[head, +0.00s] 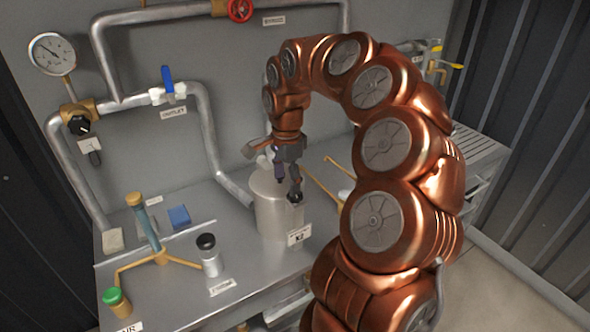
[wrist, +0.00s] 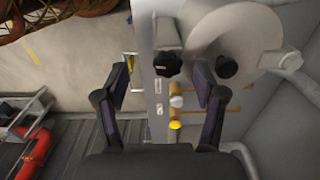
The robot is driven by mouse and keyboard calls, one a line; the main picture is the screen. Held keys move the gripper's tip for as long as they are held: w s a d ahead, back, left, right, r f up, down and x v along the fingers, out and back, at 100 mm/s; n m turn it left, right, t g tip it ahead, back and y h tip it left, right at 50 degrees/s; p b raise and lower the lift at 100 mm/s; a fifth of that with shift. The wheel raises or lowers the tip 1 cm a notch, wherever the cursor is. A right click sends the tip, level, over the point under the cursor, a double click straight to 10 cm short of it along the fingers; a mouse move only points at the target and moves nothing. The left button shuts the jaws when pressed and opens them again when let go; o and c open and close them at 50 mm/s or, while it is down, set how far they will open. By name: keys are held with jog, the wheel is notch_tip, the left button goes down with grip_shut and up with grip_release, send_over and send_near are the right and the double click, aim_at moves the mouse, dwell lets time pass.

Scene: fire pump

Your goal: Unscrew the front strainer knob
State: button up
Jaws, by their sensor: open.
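A silver cylindrical strainer body (head: 273,215) stands on the bench with a "K2" label at its front base. A black lobed knob (head: 296,198) sits at its front, close to the right fingertip. In the wrist view the black lobed knob (wrist: 167,63) shows between and slightly beyond the fingertips. A second black knob (wrist: 227,67) sits to the right, on the round pale body. My gripper (head: 288,182) points down above the strainer. In the wrist view my gripper (wrist: 162,82) has its fingers wide apart with nothing held. I cannot tell whether a finger touches the knob.
A white cup-like part with a black top (head: 209,255) and a brass stand with a blue-grey column (head: 144,225) stand left on the bench. Grey pipes, a gauge (head: 53,54), a blue-handled valve (head: 168,80) and a red handwheel (head: 240,9) line the back wall.

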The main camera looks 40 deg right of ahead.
aim_at(295, 197)
jog(key=shift+w+d+r+m+p, duration=0.2)
jog(key=shift+d+r+m+p, duration=0.2)
jog(key=shift+d, duration=0.25)
jog(key=shift+w+d+r+m+p, duration=0.15)
jog(key=shift+d+r+m+p, duration=0.1)
jog(key=shift+d+r+m, duration=0.3)
jog(key=shift+d+f, duration=0.1)
jog(key=shift+d, duration=0.2)
jog(key=shift+d+f, duration=0.1)
jog(key=shift+f, duration=0.05)
jog(key=shift+f+p, duration=1.7)
jog(key=shift+f, duration=2.1)
jog(key=c, duration=1.1)
jog(key=shift+c, duration=0.2)
jog(key=b, duration=0.5)
jog(key=shift+w+f+n, duration=0.1)
jog(key=shift+f+n, duration=0.2)
jog(key=shift+n, duration=0.05)
